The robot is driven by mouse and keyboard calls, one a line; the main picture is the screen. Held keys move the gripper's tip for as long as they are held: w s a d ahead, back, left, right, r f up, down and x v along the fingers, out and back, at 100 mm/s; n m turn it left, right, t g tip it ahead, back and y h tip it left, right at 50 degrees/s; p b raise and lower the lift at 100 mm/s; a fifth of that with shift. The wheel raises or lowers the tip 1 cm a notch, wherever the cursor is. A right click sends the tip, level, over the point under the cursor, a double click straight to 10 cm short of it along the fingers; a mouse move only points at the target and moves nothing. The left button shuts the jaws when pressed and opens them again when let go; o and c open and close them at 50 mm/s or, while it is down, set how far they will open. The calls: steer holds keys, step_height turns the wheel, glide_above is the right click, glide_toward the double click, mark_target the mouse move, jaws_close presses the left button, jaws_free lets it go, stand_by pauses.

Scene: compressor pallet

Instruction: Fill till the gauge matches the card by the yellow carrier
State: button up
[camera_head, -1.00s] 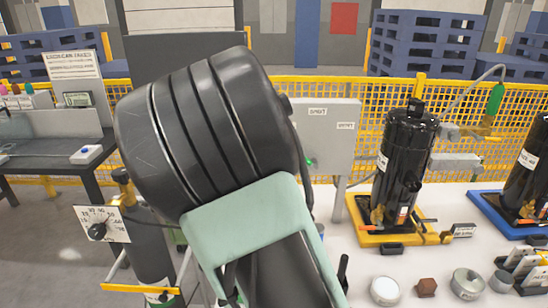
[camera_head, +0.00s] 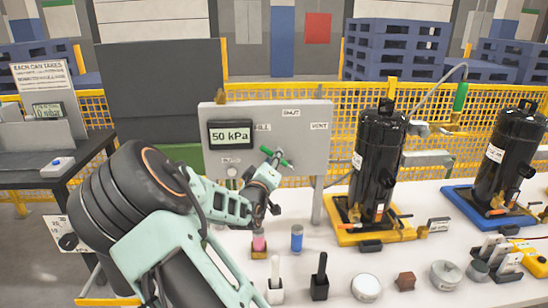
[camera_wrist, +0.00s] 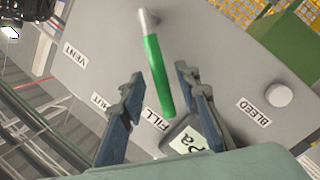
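A grey panel (camera_head: 215,180) carries a gauge display (camera_head: 231,134) reading 50 kPa and the labels FILL, SHUT and VENT. Its green-handled lever (camera_head: 278,157) also shows in the wrist view (camera_wrist: 158,75), its free end by the FILL label (camera_wrist: 155,120). My gripper (camera_head: 268,172) is at the lever. In the wrist view the fingers are open on either side of the handle, with gaps visible. The yellow carrier (camera_head: 350,238) holds a black compressor (camera_head: 376,165).
A blue carrier (camera_head: 470,206) with another black compressor (camera_head: 508,150) stands at right. Pink (camera_head: 259,241) and blue (camera_head: 297,238) cylinders, a white round piece (camera_head: 366,287) and a brown block (camera_head: 405,281) lie on the white table. A BLEED button (camera_wrist: 279,95) is on the panel.

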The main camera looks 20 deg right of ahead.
steer(key=shift+x, duration=1.15)
jaws_close()
